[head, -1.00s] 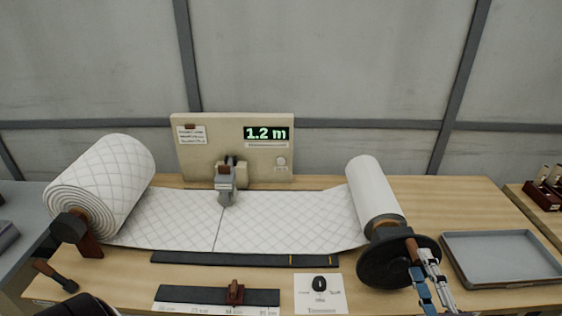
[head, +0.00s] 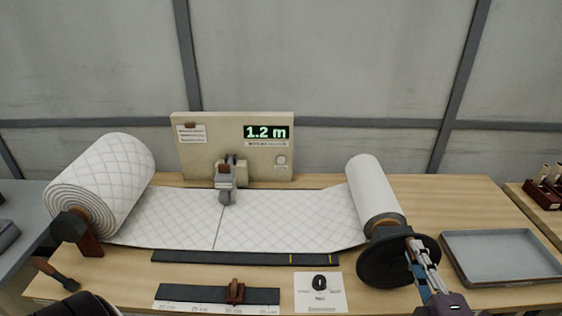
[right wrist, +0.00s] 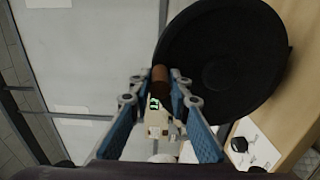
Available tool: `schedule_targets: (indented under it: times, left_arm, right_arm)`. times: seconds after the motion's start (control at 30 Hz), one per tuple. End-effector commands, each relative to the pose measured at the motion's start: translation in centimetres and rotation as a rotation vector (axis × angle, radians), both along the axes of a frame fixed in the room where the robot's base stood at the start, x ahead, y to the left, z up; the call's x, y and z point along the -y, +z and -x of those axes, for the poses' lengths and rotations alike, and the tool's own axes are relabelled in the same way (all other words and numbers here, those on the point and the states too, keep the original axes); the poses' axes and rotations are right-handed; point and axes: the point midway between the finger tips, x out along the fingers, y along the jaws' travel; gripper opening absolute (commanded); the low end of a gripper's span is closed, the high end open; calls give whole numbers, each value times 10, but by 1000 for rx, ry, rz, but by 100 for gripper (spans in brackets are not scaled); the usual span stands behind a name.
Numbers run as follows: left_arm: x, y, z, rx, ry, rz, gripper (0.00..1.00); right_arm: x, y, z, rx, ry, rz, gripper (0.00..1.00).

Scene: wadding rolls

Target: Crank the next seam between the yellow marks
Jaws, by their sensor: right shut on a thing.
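White quilted wadding (head: 165,215) runs flat from a thick roll (head: 110,180) at left to a smaller roll (head: 372,190) at right. A seam (head: 218,230) crosses the wadding below the grey press head (head: 226,180). Two yellow marks (head: 305,260) sit on the dark strip along the front, right of the seam. My right gripper (head: 413,250) is shut on the brown crank handle (right wrist: 160,73) of the black crank disc (head: 378,262); the disc also fills the right wrist view's upper right (right wrist: 222,60). My left gripper's fingers are not in view.
The display (head: 266,132) reads 1.2 m. A grey tray (head: 500,232) lies right of the disc. In front are a scale strip with a brown slider (head: 234,291), a card with a black knob (head: 320,284) and a brush-like tool (head: 55,274).

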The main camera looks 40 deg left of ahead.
Motion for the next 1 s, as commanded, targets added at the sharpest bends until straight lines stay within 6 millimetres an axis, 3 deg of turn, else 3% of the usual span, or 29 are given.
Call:
schedule_targets:
  times: [0.57, 1.0]
  left_arm:
    - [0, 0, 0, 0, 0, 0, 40]
    - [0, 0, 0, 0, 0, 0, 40]
  right_arm:
    - [1, -1, 0, -2, -1, 1, 4]
    - [16, -4, -11, -3, -2, 2, 4]
